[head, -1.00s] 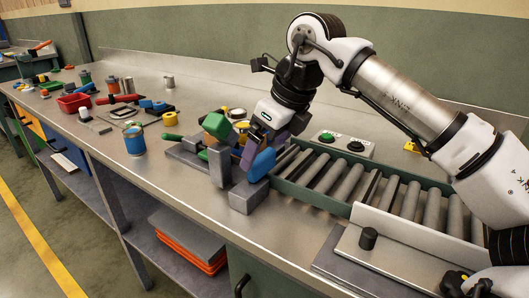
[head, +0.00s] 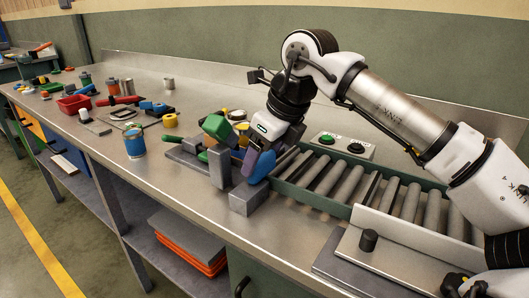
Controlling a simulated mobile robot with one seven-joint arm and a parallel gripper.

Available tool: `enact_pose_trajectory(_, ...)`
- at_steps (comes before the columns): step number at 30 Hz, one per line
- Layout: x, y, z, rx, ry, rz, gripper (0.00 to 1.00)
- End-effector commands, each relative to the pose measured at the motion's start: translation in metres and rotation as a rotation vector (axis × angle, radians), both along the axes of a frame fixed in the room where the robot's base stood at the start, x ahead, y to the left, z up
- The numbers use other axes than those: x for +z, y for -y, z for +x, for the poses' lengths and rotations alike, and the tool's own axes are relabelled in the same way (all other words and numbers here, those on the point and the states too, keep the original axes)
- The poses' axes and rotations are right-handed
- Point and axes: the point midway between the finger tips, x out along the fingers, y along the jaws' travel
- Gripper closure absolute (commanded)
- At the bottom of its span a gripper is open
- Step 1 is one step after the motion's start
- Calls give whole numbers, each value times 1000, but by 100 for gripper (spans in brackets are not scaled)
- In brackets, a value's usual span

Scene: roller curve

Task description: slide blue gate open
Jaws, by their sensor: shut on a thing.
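The blue gate (head: 263,167) is a rounded blue piece at the left end of the roller conveyor (head: 330,174), just above a grey block (head: 247,201). My gripper (head: 256,160) points down at this end, with a purple-grey finger beside the blue piece. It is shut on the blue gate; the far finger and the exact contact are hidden.
A grey upright (head: 220,167) and a green block (head: 215,126) stand just left of my gripper. A blue can (head: 134,143) and a red bin (head: 73,104) stand farther left.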

Motion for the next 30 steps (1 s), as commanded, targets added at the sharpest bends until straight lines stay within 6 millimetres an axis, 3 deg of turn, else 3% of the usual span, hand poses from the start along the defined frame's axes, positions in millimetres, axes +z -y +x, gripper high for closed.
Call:
enact_pose_trajectory(5,-1,-5,-6,1,1,1,68)
enact_pose_trajectory(12,-1,-25,-35,0,-1,-1,68)
enact_pose_trajectory(20,0,-27,-37,1,-6,1,68)
enact_pose_trajectory(21,0,-27,-37,1,-6,1,24)
enact_pose_trajectory(25,0,-26,-37,2,-5,0,7)
enact_pose_trajectory(30,0,-26,-36,1,-3,-1,5)
